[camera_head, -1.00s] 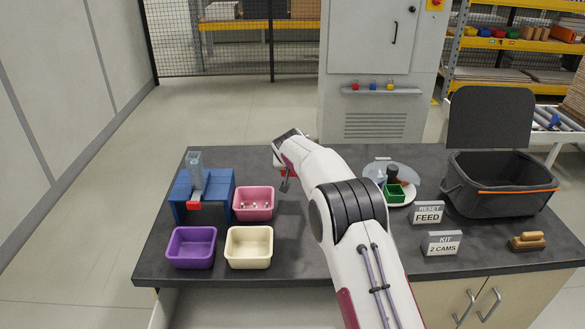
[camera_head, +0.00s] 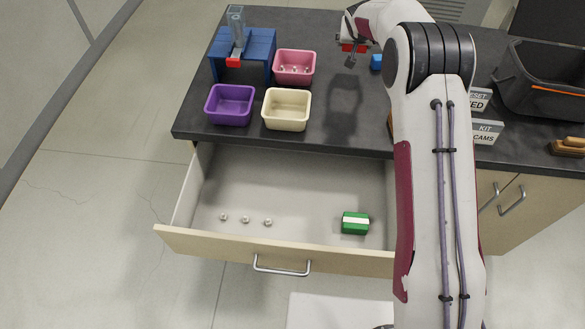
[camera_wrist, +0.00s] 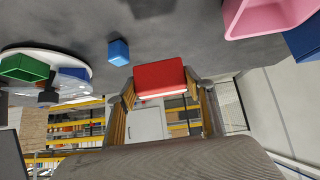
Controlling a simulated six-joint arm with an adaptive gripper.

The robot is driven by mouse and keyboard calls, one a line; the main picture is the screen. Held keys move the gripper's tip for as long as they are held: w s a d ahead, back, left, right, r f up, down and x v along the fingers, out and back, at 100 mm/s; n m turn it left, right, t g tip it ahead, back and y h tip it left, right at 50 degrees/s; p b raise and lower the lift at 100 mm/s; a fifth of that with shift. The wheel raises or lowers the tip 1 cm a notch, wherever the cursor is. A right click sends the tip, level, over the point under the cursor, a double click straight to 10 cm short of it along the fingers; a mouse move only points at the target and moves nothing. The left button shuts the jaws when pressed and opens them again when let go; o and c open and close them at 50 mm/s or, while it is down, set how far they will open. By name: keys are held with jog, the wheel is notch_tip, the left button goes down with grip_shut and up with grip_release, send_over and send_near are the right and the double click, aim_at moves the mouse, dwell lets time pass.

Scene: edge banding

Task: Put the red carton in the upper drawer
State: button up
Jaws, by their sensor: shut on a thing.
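My gripper (camera_head: 354,47) is shut on the red carton (camera_wrist: 161,78) and holds it above the worktop, right of the pink bin. In the head view the carton (camera_head: 350,47) is partly hidden by the fingers. In the wrist view the carton spans the space between the fingertips. An open drawer (camera_head: 290,170) is pulled out under the worktop. A green carton with a white band (camera_head: 355,222) lies at its right front, and several small metal pieces (camera_head: 245,219) lie at its left front. The right end of the drawer is hidden behind my arm.
Pink (camera_head: 295,67), purple (camera_head: 230,104) and cream (camera_head: 287,109) bins stand on the worktop left of my gripper, near a blue fixture (camera_head: 243,55). A blue block (camera_head: 376,62) lies beside the gripper. A dark crate (camera_head: 545,80) stands right. The drawer's middle is clear.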

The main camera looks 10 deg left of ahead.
jog(key=s+d+f, duration=0.2)
jog(key=s+d, duration=0.9)
jog(key=s, duration=0.3)
jog(key=s+d+f, duration=0.1)
jog(key=s+d, duration=0.1)
jog(key=s, duration=0.7)
jog(key=s+d, duration=0.3)
jog(key=s, duration=0.5)
jog(key=s+a+f+n+g+y, duration=0.25)
jog(key=a+n+y, duration=0.2)
jog(key=a, duration=0.25)
jog(key=s+a+f+n+g+y, duration=0.1)
jog(key=s+a+f+n+y, duration=0.2)
jog(key=a+n, duration=0.25)
jog(key=s+a+f+n+g, duration=0.1)
jog(key=s+a+f+n, duration=0.1)
jog(key=f, duration=0.4)
jog(key=s+a+f+n+g+y, duration=0.1)
jog(key=s+a+f, duration=0.4)
jog(key=a+f, duration=0.1)
jog(key=shift+f+n, duration=0.2)
jog(key=shift+n, duration=0.2)
jog(key=shift+s, duration=0.1)
send_near(310, 220)
jog(key=shift+w+a+r, duration=0.3)
jog(key=shift+a, duration=0.35)
jog(key=shift+w+a+r, duration=0.3)
jog(key=shift+a, duration=0.35)
jog(key=shift+f, duration=0.1)
jog(key=shift+f, duration=2)
